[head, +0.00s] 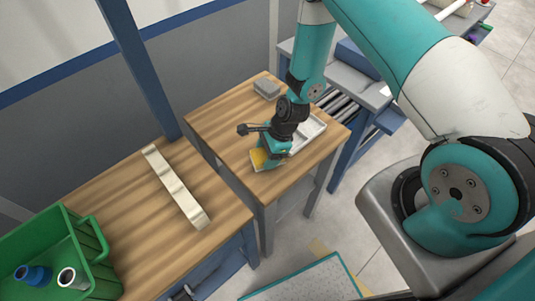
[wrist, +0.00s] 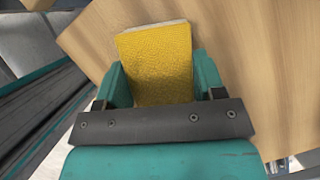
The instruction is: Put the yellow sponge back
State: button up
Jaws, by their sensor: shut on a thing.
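The yellow sponge (wrist: 157,62) sits between the two teal fingers of my gripper (wrist: 160,85) in the wrist view, with a pale layer showing along its far edge. My gripper is shut on it. In the head view the sponge (head: 258,157) shows as a small yellow patch at my gripper (head: 267,160), low over the near part of the small wooden table (head: 222,118). I cannot tell whether the sponge touches the table top.
A white tray (head: 310,133) lies just right of my gripper, partly hidden by it. A grey block (head: 266,88) is at the table's back. The left table holds a notched pale rack (head: 174,186) and a green crate (head: 92,238) with a blue and a white pipe piece.

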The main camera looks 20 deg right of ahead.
jog(key=shift+f, duration=0.75)
jog(key=o, duration=1.1)
jog(key=shift+o, duration=0.2)
jog(key=shift+r, duration=0.1)
jog(key=b+v, duration=0.3)
jog(key=v, duration=0.8)
jog(key=shift+d+r, duration=0.1)
jog(key=shift+r, duration=0.1)
jog(key=s+a+r+n, duration=0.25)
jog(key=r+n, duration=0.25)
jog(key=r, duration=0.3)
jog(key=s+a+r+n, duration=0.1)
jog(key=a+r+n, duration=0.2)
jog(key=r+n, duration=0.4)
jog(key=s+a+r+n, duration=0.3)
jog(key=s+r+n, duration=1)
jog(key=s+n, duration=0.1)
jog(key=shift+s+r, duration=0.2)
jog(key=shift+s, duration=0.2)
